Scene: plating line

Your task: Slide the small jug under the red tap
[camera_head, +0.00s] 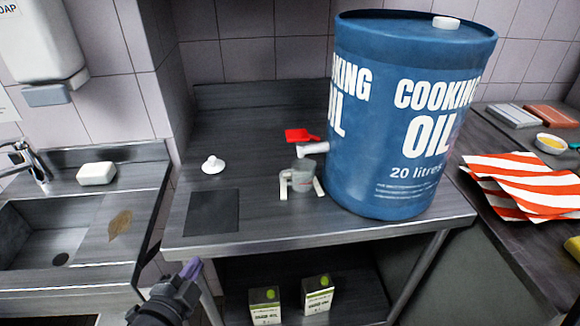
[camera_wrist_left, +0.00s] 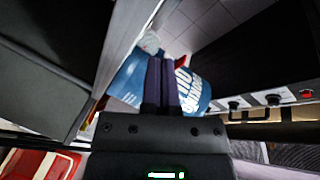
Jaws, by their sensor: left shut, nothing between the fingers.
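The small jug (camera_head: 303,178), grey and see-through, stands upright on the steel table, with a pale handle on its left. The red tap (camera_head: 302,135) has a white spout on the left side of the blue cooking oil drum (camera_head: 405,130). In the head view the jug appears just below the spout; its exact alignment is hard to tell. A pale strip lies by the jug's right side. My left gripper (camera_head: 191,268) is shut and empty, in front of the table's left front edge, well apart from the jug. Its fingers (camera_wrist_left: 162,82) also show in the left wrist view. My right gripper is not in view.
A dark mat (camera_head: 212,212) and a small white knobbed object (camera_head: 213,165) lie left of the jug. Two cartons (camera_head: 265,305) (camera_head: 317,294) stand on the lower shelf. A sink is at left; striped red-and-white paper (camera_head: 525,178) lies at right.

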